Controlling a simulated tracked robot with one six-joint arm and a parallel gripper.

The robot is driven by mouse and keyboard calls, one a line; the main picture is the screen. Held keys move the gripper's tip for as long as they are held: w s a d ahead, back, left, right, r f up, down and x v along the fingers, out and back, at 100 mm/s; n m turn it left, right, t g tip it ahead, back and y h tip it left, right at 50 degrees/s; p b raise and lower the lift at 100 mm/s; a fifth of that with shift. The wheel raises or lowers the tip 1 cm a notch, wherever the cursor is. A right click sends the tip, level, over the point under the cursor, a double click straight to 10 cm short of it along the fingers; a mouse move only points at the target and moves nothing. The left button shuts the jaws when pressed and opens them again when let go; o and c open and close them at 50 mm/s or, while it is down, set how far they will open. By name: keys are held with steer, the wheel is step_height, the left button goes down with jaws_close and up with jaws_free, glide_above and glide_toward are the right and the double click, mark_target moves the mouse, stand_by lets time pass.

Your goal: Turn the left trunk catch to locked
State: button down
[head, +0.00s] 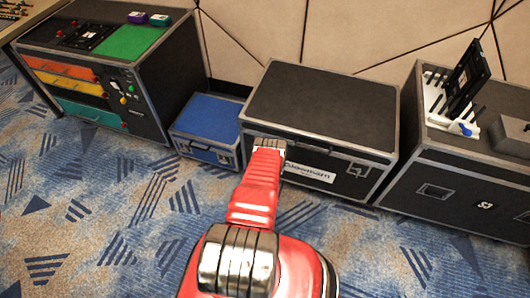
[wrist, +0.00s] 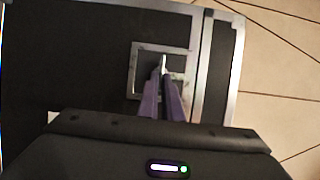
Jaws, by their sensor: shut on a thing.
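The trunk (head: 320,105) is a black case with grey metal edges, standing in the middle of the head view. Its left catch (wrist: 163,63) shows in the wrist view as a thin, bright metal piece in a square, metal-framed recess (wrist: 136,72). My gripper (wrist: 165,82) has its purple fingers close together on this catch, shut on it. The fingers cover part of the catch, so its exact turn is hard to tell. In the head view my red arm hides the left catch and the gripper. The trunk's right catch (head: 357,170) is in plain view.
A white label (head: 308,173) is on the trunk's front. A small blue case (head: 208,112) stands left of it, with a drawer cabinet (head: 130,75) beyond. A black case (head: 450,185) bearing a white rack (head: 440,100) stands right. Patterned carpet in front is clear.

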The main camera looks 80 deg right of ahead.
steer(key=shift+s+d+r, duration=0.1)
steer(key=shift+s+d, duration=0.25)
steer(key=c, duration=2)
jaws_free()
steer(key=shift+w, duration=0.1)
steer(key=shift+o, duration=0.3)
steer(key=shift+a, duration=0.1)
steer(key=shift+w+a, duration=0.1)
steer(key=v, duration=1.3)
steer(key=shift+a, duration=0.35)
